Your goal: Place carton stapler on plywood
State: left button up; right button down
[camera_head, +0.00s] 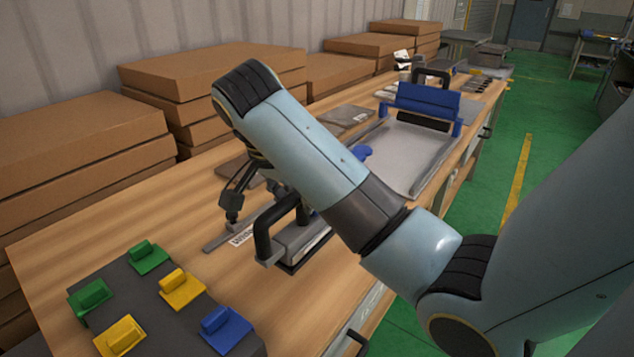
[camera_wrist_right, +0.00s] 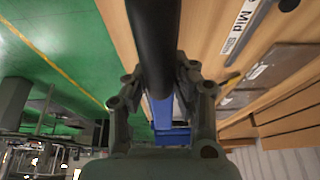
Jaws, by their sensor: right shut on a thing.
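My right gripper (camera_head: 238,203) reaches down over the wooden bench, partly hidden behind my own arm. In the right wrist view its fingers (camera_wrist_right: 162,95) are shut around a thick black handle (camera_wrist_right: 155,40). The tool I take to be the carton stapler shows a black handle (camera_head: 264,238) and a grey body (camera_head: 300,238) near the bench's front edge. My arm hides part of it, and I cannot tell whether it touches the bench. The wooden bench top (camera_head: 60,240) is the plywood-like surface; no separate plywood sheet is clear. My left gripper is not in view.
A dark board with green (camera_head: 148,257), yellow (camera_head: 182,288) and blue (camera_head: 226,329) blocks lies at the near left. A grey tray (camera_head: 405,150) with a blue part (camera_head: 428,101) stands farther back. Stacked cartons (camera_head: 85,145) line the wall. Bare wood lies at the left.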

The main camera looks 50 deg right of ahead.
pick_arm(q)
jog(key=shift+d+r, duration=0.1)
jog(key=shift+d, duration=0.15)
pick_arm(e)
jog(key=w+f, duration=0.6)
jog(key=f, duration=0.1)
jog(key=shift+f, duration=0.1)
jog(key=c, duration=1.1)
grip_release()
jog(key=shift+s+f, duration=0.1)
jog(key=shift+s, duration=0.05)
jog(key=v, duration=1.2)
